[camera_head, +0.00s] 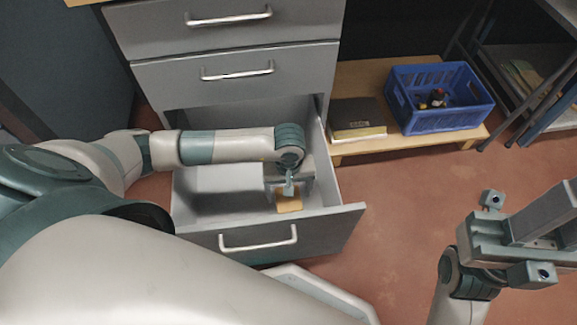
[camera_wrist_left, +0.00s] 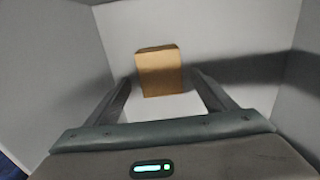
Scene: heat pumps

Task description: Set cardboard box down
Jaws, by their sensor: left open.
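The small brown cardboard box (camera_head: 289,203) sits inside the open bottom drawer (camera_head: 345,222), towards its right side. My left gripper (camera_head: 289,190) reaches down into the drawer above the box and partly hides it. In the left wrist view the box (camera_wrist_left: 158,72) shows just beyond the open fingertips (camera_wrist_left: 160,82), with space on both sides of it. My right gripper (camera_head: 555,215) is at the lower right over the floor, empty, its two fingers apart.
Two closed drawers (camera_head: 232,72) are above the open one. A low wooden shelf (camera_head: 430,140) to the right holds a blue crate (camera_head: 440,118) and a dark book-like block (camera_head: 358,118). The drawer walls stand close around my left gripper. Red floor is free at right.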

